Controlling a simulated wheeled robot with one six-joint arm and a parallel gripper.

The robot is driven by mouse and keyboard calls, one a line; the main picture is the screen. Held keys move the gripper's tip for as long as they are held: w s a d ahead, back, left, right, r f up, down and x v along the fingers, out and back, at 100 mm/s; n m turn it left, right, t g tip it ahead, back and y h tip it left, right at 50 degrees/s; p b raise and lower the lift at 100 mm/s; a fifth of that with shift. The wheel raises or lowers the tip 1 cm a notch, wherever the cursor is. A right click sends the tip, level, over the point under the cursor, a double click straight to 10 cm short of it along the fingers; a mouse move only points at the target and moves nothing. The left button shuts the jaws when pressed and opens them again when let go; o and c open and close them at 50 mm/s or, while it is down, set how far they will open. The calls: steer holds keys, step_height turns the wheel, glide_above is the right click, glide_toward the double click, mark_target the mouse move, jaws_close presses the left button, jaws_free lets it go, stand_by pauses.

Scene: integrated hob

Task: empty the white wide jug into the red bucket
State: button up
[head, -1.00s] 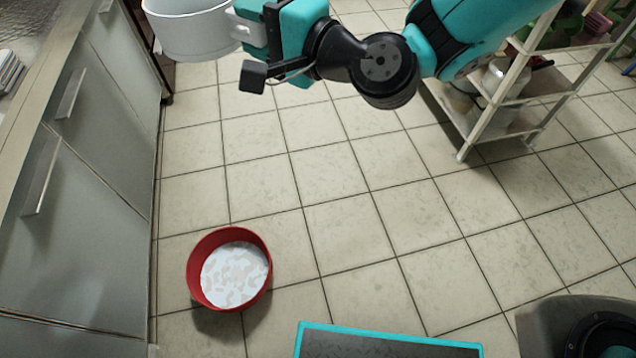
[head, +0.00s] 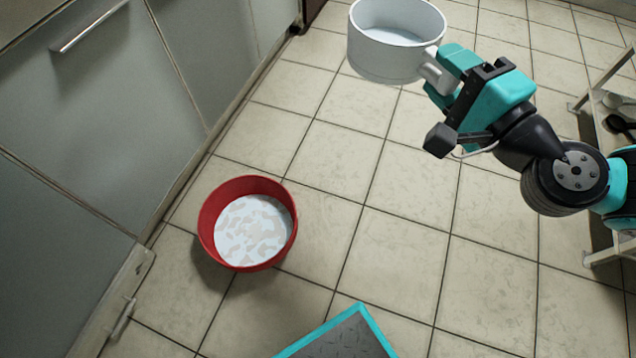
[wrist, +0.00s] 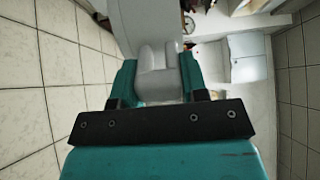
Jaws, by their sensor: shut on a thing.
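The white wide jug (head: 385,58) is at the top of the head view, upright and held above the floor. Some pale content (head: 392,37) shows inside it. My gripper (head: 438,76) is shut on the jug's handle, on the jug's right side. In the wrist view the handle (wrist: 157,68) sits between my two fingers (wrist: 157,82), with part of the jug wall (wrist: 140,22) beyond. The red bucket (head: 206,222) stands on the floor, lower and to the left of the jug. A patchy white surface (head: 253,230) shows inside the bucket.
Grey cabinets (head: 110,110) with metal handles run along the left, close to the bucket.

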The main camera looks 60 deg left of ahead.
steer(key=s+a+f+n+g+h+b, duration=0.1)
steer(key=s+f+n+g+b, duration=0.1)
steer(key=s+f+b, duration=0.3)
steer(key=s+a+f+n+g+h+b, duration=0.1)
steer(key=s+f+g+b, duration=0.4)
steer(key=f+b, duration=0.7)
steer(key=s+a+f+n+g+h+b, duration=0.1)
steer(key=s+f+n+g+b, duration=0.3)
steer(key=f, duration=1.6)
steer(key=s+a+b, duration=0.1)
steer(key=s+b, duration=0.2)
steer(key=b, duration=0.2)
steer(key=shift+a+n, duration=0.2)
steer(key=shift+n, duration=0.1)
steer(key=shift+f, duration=0.1)
